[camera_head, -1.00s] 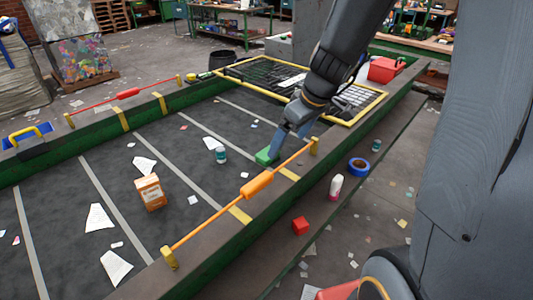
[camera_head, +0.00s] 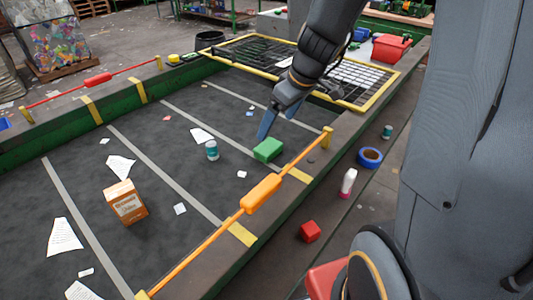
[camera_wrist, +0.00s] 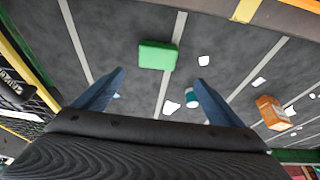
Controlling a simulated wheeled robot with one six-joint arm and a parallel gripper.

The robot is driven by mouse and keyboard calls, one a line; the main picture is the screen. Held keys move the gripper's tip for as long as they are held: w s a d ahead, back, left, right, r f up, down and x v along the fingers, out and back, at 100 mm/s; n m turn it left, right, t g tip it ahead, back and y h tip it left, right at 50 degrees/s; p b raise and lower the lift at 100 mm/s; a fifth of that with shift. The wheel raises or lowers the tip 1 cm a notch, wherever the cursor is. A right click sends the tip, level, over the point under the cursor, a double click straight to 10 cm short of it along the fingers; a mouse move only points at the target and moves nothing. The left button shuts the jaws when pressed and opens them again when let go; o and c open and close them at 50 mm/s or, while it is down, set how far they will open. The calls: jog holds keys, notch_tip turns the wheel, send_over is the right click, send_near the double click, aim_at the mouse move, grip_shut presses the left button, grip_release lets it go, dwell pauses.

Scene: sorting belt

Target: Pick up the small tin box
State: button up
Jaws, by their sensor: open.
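A small green box (camera_head: 268,149), which looks like the tin box, lies on the dark belt near the orange-handled rail. It also shows in the wrist view (camera_wrist: 158,55), a little beyond the fingertips and roughly centred between them. My gripper (camera_head: 278,119) hangs above the belt, past the box toward the back, with its blue fingers spread. In the wrist view my gripper (camera_wrist: 159,77) is open, and nothing is between the fingers.
Paper scraps lie around. The orange-handled rail (camera_head: 262,194) runs along the near edge. A yellow-framed grid (camera_head: 347,77) lies at the back.

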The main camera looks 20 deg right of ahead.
aim_at(269, 146)
jog(key=shift+d+b+x, duration=0.2)
jog(key=shift+b+x, duration=0.15)
jog(key=shift+x, duration=1.45)
jog(key=shift+d+b+x, duration=0.15)
jog(key=shift+b+x, duration=0.15)
jog(key=shift+x, duration=1.5)
jog(key=shift+d+b+x, duration=0.2)
jog(key=shift+b+x, duration=0.15)
jog(key=shift+x, duration=1.5)
jog(key=shift+s+f, duration=0.1)
jog(key=shift+f, duration=0.05)
jog(key=c, duration=1.1)
